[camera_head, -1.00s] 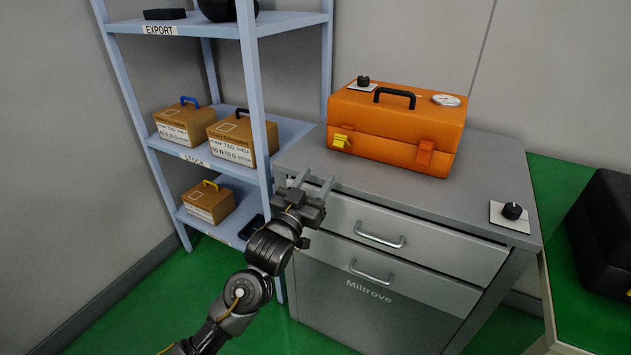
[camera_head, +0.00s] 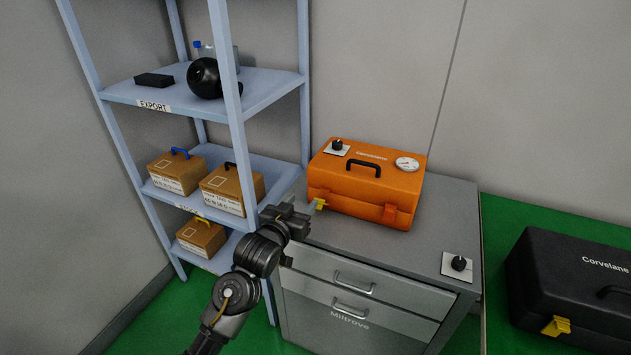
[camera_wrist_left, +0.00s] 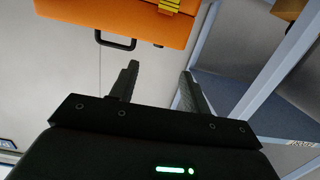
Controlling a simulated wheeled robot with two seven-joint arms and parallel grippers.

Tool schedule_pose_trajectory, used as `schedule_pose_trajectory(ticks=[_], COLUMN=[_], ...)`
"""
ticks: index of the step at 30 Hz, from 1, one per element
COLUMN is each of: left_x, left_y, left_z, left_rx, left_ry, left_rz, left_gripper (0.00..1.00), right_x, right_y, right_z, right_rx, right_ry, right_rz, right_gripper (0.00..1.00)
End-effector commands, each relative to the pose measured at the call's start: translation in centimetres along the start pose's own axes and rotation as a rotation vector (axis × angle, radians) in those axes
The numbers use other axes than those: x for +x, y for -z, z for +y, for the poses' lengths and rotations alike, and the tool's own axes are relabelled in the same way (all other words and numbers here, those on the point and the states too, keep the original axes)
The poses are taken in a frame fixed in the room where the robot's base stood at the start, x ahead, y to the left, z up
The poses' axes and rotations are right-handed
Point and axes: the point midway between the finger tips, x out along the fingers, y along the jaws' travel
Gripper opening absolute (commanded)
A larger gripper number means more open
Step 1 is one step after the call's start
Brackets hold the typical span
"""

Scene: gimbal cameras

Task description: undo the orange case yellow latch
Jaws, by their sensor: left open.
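The orange case (camera_head: 350,188) stands shut on the grey cabinet, with a black handle on its lid. Its yellow latch (camera_head: 320,203) is at the left of the front face, partly hidden by my gripper; an orange latch (camera_head: 389,214) is at the right. My left gripper (camera_head: 306,216) is open and empty, just left of the yellow latch. In the left wrist view the case (camera_wrist_left: 75,12) appears upside down, and the yellow latch (camera_wrist_left: 178,6) is at the top edge, beyond the open fingers (camera_wrist_left: 158,80) and apart from them. My right gripper is not in view.
A blue shelf rack (camera_head: 270,90) stands close left of the cabinet (camera_head: 425,240), holding labelled boxes (camera_head: 178,172). A knob on a white plate (camera_head: 459,264) is at the cabinet top's right. A black case (camera_head: 575,285) with a yellow latch lies further right.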

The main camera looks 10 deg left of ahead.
Motion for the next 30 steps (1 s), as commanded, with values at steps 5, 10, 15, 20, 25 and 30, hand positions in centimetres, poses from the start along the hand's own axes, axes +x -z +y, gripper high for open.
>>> schedule_pose_trajectory(ticks=[5, 10, 15, 20, 25, 30], left_x=[-0.1, -0.3, -0.4, 0.3, 2.7, 5.7], left_y=[-1.5, -3.9, -4.3, -4.4, -5.0, -5.9], left_z=[0.0, 0.1, 0.1, 0.1, 0.1, 0.1], left_rx=[0.012, 0.033, 0.035, 0.034, 0.034, 0.035], left_ry=[-0.001, -0.004, -0.002, -0.002, -0.001, -0.002], left_rz=[-0.159, -0.259, -0.282, -0.28, -0.281, -0.281], left_gripper=[0.47, 0.47, 0.47, 0.47, 0.47, 0.47], right_x=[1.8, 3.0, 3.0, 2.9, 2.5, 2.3], right_y=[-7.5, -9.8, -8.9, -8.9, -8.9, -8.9], right_z=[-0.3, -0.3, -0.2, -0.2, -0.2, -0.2], right_rx=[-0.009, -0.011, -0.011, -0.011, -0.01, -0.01], right_ry=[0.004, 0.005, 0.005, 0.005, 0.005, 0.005], right_rz=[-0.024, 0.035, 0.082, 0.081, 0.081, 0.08], right_gripper=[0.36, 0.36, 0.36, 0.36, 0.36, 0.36])
